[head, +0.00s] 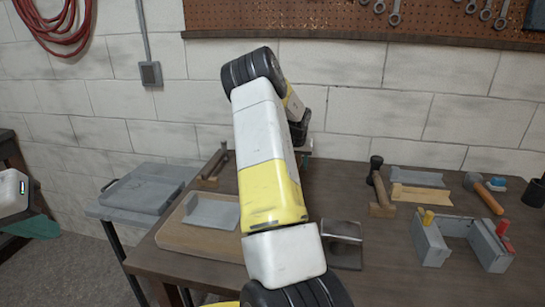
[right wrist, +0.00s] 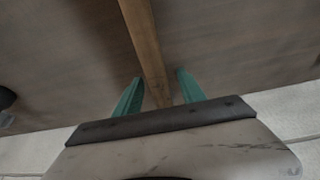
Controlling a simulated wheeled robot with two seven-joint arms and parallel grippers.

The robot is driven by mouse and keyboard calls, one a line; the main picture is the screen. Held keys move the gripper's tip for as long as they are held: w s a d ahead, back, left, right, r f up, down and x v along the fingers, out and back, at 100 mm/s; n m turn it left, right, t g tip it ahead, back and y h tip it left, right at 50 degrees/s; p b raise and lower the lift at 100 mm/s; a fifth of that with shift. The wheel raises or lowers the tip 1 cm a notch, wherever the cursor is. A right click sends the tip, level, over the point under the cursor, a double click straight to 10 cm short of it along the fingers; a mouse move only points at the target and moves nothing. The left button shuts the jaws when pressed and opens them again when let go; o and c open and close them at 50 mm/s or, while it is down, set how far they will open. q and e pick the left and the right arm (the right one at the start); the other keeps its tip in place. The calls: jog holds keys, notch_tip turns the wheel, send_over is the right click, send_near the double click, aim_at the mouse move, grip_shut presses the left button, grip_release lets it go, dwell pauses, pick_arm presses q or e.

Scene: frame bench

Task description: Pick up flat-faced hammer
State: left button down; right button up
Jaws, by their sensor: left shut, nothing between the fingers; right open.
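In the right wrist view a long wooden handle (right wrist: 145,40) runs between the two teal fingers of my right gripper (right wrist: 159,76). The fingers are open, one on each side of the handle, with gaps showing. The tool's head is out of that view, so I cannot tell which hammer it is. My left gripper (head: 38,228) is shut and empty at the left edge, away from the bench.
Wooden-handled tools lie left (head: 213,168) and right (head: 380,197) of my right arm. A mallet with an orange handle (head: 489,199) lies far right. A grey fixture (head: 431,243) with coloured pegs, a wooden tray (head: 180,238) and a grey side tray (head: 140,195) stand around.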

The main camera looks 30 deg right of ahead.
jog(key=shift+f, duration=0.4)
dwell(0.4)
grip_shut()
jog(key=shift+w, duration=0.1)
dwell(1.4)
